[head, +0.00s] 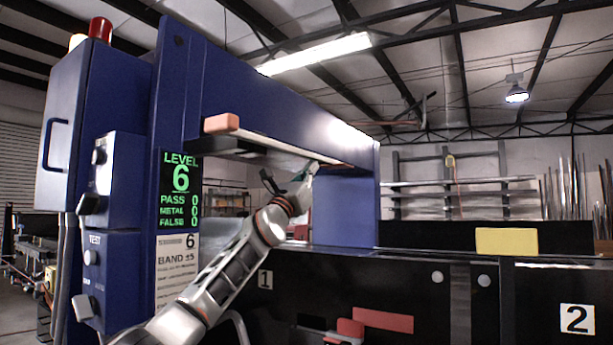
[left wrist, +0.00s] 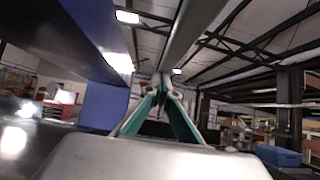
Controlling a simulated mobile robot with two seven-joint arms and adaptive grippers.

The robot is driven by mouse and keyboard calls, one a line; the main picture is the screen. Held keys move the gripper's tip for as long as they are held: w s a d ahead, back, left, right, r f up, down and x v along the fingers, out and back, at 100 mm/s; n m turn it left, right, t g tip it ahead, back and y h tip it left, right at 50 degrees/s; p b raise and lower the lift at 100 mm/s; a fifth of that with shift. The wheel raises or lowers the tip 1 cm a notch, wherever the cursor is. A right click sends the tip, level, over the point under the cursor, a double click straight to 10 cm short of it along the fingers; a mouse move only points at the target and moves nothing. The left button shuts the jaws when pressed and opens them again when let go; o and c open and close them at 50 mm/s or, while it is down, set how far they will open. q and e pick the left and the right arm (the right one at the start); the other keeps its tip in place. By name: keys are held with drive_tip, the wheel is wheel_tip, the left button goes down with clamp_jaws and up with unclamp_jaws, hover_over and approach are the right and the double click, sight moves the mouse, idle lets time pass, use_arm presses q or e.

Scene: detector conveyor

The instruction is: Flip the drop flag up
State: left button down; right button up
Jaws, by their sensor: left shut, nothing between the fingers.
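My left gripper (head: 312,168) is raised under the blue arch in the head view, close to the arch's lower edge. In the left wrist view its green-sided fingers (left wrist: 163,82) meet at the tips, with nothing held. A long bar with a salmon-coloured end block (head: 221,124) runs along the arch's underside; its far end lies near my fingertips, and I cannot tell whether they touch. A grey bar (left wrist: 196,32) passes above the fingertips in the left wrist view. I cannot tell for sure which part is the drop flag. My right gripper is not in view.
The blue detector arch (head: 270,110) stands over the black conveyor housing (head: 400,285). A display panel (head: 180,190) reads LEVEL 6. A yellow block (head: 506,241) sits on the conveyor side at right. A red plate (head: 382,320) is on the housing front. Space right of the arch is open.

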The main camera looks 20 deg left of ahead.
use_arm(q)
drive_tip(key=shift+r, duration=0.15)
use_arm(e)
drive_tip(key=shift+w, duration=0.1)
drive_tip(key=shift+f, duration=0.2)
use_arm(q)
drive_tip(key=shift+s+d+f+h, duration=0.25)
drive_tip(key=shift+d+f+h, duration=0.05)
drive_tip(key=shift+d, duration=0.25)
drive_tip(key=a+v, duration=0.1)
drive_tip(key=v, duration=1)
drive_tip(key=shift+s, duration=0.2)
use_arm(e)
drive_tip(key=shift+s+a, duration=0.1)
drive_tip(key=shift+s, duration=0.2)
